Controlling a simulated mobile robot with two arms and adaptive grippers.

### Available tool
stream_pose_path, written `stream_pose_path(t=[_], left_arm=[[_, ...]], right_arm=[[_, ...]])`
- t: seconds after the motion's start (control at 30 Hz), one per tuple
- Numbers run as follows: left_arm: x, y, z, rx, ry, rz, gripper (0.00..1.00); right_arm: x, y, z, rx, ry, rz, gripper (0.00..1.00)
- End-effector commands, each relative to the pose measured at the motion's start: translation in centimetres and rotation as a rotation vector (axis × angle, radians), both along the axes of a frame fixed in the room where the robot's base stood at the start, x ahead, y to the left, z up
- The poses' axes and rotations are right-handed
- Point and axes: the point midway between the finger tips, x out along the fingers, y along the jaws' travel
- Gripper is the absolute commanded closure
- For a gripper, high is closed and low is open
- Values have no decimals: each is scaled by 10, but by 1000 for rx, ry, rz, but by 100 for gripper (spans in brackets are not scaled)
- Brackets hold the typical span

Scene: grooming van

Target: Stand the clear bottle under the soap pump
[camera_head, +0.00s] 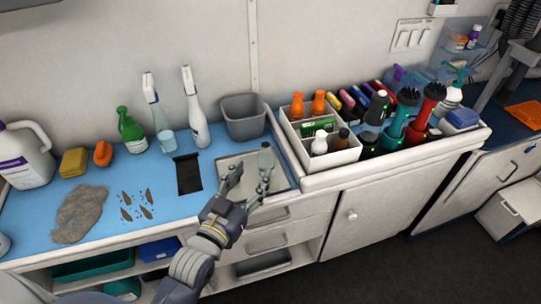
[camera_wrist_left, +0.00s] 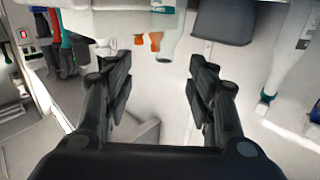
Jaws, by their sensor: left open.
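A small clear, grey-green bottle (camera_head: 266,157) stands upright on the pale tray (camera_head: 281,182) set in the blue counter. It also shows in the left wrist view (camera_wrist_left: 173,35), just beyond the fingertips and roughly between them. My left gripper (camera_head: 250,180) is open and empty, low over the tray on the near side of the bottle. Its two fingers show apart in the left wrist view (camera_wrist_left: 161,64). A white bottle with a teal pump top (camera_head: 456,71), which looks like the soap pump, stands at the back right. The right gripper is out of view.
A grey bin (camera_head: 243,117) stands behind the tray. A white caddy (camera_head: 330,156) with bottles stands close to its right. Dark clippers (camera_head: 403,118) stand before the pump.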

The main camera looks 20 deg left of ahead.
Motion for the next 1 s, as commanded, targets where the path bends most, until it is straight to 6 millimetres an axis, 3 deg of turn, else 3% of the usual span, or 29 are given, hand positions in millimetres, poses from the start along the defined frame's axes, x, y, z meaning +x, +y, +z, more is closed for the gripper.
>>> stream_pose_path(t=[0.3, 0.57, 0.8, 1.0], left_arm=[[43, -5, 3, -3, -12, 0, 48], [62, -6, 4, -2, -10, 0, 48], [97, -5, 7, -2, -10, 1, 48], [107, -7, 6, -2, -9, 1, 48]], right_arm=[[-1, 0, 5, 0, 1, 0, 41], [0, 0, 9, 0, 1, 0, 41], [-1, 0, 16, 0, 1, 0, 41], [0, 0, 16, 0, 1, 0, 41]])
